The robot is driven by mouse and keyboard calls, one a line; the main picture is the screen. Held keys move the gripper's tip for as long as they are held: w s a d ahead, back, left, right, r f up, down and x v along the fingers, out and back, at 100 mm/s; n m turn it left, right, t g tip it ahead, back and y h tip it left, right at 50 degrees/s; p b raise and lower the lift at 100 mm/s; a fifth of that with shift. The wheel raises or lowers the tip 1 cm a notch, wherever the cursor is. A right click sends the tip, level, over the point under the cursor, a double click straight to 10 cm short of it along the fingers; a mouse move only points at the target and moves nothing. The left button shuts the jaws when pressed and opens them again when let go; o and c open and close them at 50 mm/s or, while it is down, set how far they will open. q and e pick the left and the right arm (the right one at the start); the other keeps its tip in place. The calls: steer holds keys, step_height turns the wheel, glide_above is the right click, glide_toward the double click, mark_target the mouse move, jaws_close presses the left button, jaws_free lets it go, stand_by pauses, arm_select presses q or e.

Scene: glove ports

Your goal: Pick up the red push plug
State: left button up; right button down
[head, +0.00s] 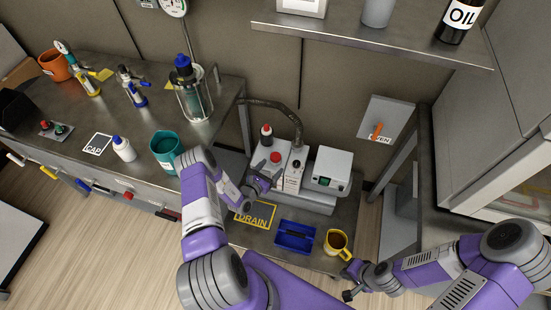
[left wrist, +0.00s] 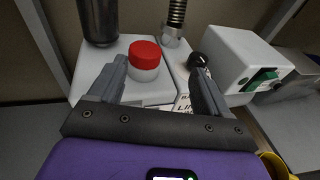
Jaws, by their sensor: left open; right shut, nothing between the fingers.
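The red push plug (head: 275,157) is a short red cap on the top of a white box (head: 284,152) at the back of the low metal bench. In the left wrist view the plug (left wrist: 145,56) stands upright in a white collar. My left gripper (head: 262,182) is open in front of the box. In the left wrist view its two fingers (left wrist: 158,78) point towards the plug, which shows between them, closer to the left finger. I see no contact. My right gripper (head: 350,284) is shut and empty at the lower right, far from the plug.
A black knob (left wrist: 198,61) stands close by the right finger. A dark cylinder (left wrist: 98,18) and a ribbed metal hose (left wrist: 176,14) rise behind the plug. A white device with a green switch (head: 328,170) is to the right. A blue tray (head: 283,246) and yellow mug (head: 337,242) sit in front.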

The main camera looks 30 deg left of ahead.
mark_target(275, 157)
arm_select(q)
steer(key=shift+a+n+y, duration=0.3)
steer(key=shift+a+y, duration=0.2)
steer(key=shift+a, duration=0.4)
steer(key=shift+w+a+f, duration=0.1)
steer(key=shift+w+a, duration=0.15)
steer(key=shift+w, duration=0.1)
steer(key=w+b, duration=0.1)
steer(key=w, duration=0.1)
steer(key=w+b, duration=0.1)
steer(key=w, duration=0.1)
steer(key=w+f+b, duration=0.1)
steer(key=w, duration=0.1)
steer(key=shift+w+d, duration=0.15)
steer(key=shift+d, duration=0.15)
steer(key=shift+w, duration=0.25)
steer(key=c, duration=1)
